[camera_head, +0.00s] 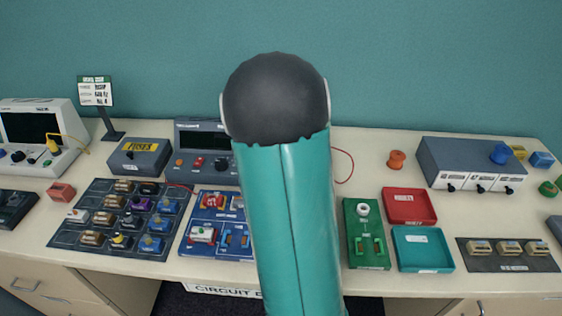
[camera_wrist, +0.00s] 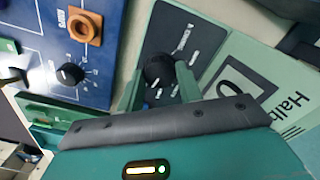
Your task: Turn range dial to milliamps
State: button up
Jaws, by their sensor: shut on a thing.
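In the wrist view the range dial (camera_wrist: 157,66) is a round black knob on a dark grey panel (camera_wrist: 166,27) with small white markings around it. My gripper (camera_wrist: 160,76) has its two green fingers on either side of the dial, shut on it. The markings are too small to read, so the dial's setting cannot be told. In the head view my arm hides the gripper and the dial.
In the wrist view a blue panel (camera_wrist: 60,28) with an orange socket (camera_wrist: 85,25) and another black knob (camera_wrist: 69,75) lies to the left. A pale green printed card (camera_wrist: 250,75) lies to the right. In the head view, red (camera_head: 409,193) and teal trays (camera_head: 422,266) stand right of my arm.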

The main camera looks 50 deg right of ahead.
jog(key=shift+r+m, duration=0.1)
jog(key=shift+m, duration=0.5)
jog(key=o, duration=1)
notch_tip(320, 180, up, 14)
jog(key=shift+s, duration=0.1)
dwell(0.5)
